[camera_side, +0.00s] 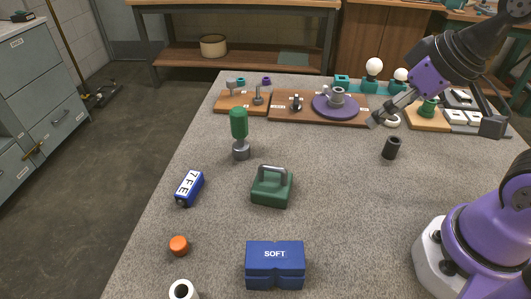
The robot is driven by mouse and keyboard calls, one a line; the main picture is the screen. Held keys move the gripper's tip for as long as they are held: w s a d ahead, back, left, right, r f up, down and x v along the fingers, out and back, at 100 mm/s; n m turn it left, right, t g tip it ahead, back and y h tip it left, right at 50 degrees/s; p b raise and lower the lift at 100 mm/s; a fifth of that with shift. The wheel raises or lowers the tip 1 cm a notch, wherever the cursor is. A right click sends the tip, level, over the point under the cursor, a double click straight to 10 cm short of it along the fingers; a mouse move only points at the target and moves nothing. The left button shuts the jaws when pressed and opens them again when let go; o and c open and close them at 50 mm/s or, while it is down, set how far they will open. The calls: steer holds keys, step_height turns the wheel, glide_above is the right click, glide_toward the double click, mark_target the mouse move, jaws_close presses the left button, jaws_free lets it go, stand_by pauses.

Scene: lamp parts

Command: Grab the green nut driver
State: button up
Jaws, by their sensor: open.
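The green nut driver (239,123) stands upright toward the back left of the table, with its green handle on top. Its lower end is at a grey metal cylinder (241,151); I cannot tell whether that is part of the driver or a holder. My gripper (375,120) is open and in the air at the upper right, well to the right of the driver and apart from it. Its fingers point down and left, and nothing shows between them.
Wooden boards (301,119) with lamp parts and a purple disc (322,109) line the back. A green case (272,188), a blue box (190,187), a blue SOFT block (275,265), an orange cap (179,245) and a black cylinder (391,148) stand on the table. The middle right is clear.

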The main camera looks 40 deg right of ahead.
steer(key=shift+w, duration=0.1)
steer(key=n+g+y, duration=0.2)
steer(key=n, duration=0.3)
glide_toward(242, 111)
step_height(242, 111, down, 2)
steer(key=x, duration=0.5)
steer(key=shift+w+f, duration=0.1)
steer(key=shift+w, duration=0.05)
steer(key=shift+t, duration=0.3)
steer(key=x, duration=0.5)
steer(key=shift+w+a+f, duration=0.15)
steer(key=shift+w+f, duration=0.1)
steer(key=shift+w, duration=0.05)
jaws_close()
